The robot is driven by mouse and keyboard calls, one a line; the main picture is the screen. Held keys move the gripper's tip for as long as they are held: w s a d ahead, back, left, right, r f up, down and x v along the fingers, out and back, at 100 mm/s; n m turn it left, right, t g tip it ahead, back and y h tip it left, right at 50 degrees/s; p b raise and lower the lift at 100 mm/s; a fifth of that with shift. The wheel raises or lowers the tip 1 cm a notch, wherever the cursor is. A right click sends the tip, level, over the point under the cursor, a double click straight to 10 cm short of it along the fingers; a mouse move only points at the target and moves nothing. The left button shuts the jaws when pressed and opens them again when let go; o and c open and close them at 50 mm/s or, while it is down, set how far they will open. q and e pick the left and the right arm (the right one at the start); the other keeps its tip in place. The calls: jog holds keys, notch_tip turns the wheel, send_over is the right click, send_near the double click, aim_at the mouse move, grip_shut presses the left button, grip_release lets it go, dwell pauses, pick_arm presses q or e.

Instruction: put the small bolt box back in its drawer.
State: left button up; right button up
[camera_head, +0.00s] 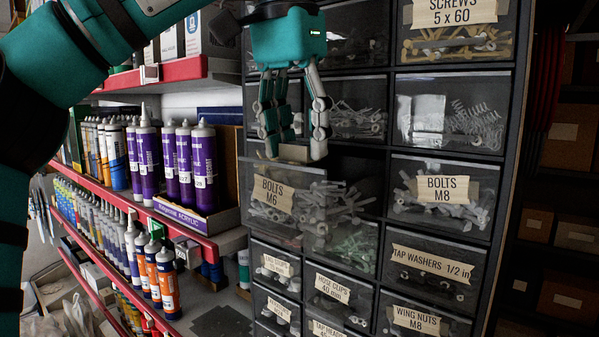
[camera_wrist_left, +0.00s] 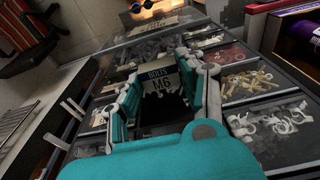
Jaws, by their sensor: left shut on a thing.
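The small bolt box (camera_wrist_left: 160,82), marked BOLTS M6 with a dark blue band above a pale face, sits between the fingers of my left gripper (camera_wrist_left: 160,95) in the wrist view. In the head view only a beige part of the box (camera_head: 293,153) shows between the fingertips. My left gripper (camera_head: 293,150) points down, shut on it, above the drawer labelled BOLTS M6 (camera_head: 272,216). This drawer is pulled out of the cabinet and holds pale bolts. Whether the box touches the drawer is hidden. My right gripper is out of view.
The other cabinet drawers around it look closed, including BOLTS M8 (camera_head: 441,195) and TAP WASHERS (camera_head: 430,270). A red-edged shelf (camera_head: 185,70) with purple tubes (camera_head: 203,165) stands close on the left. The dark opening (camera_head: 360,165) lies behind the pulled-out drawer.

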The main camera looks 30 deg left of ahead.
aim_at(299, 161)
pick_arm(q)
jog(key=f, duration=0.3)
jog(key=shift+w+d+f, duration=0.15)
jog(key=shift+w+f, duration=0.05)
jog(key=shift+f, duration=0.1)
jog(key=shift+s+f, duration=0.15)
jog(key=shift+f, duration=0.45)
jog(key=o, duration=1.3)
jog(key=shift+r, duration=0.2)
jog(key=r, duration=0.4)
jog(key=s+r, duration=0.1)
jog(key=r, duration=0.1)
jog(key=shift+r, duration=0.6)
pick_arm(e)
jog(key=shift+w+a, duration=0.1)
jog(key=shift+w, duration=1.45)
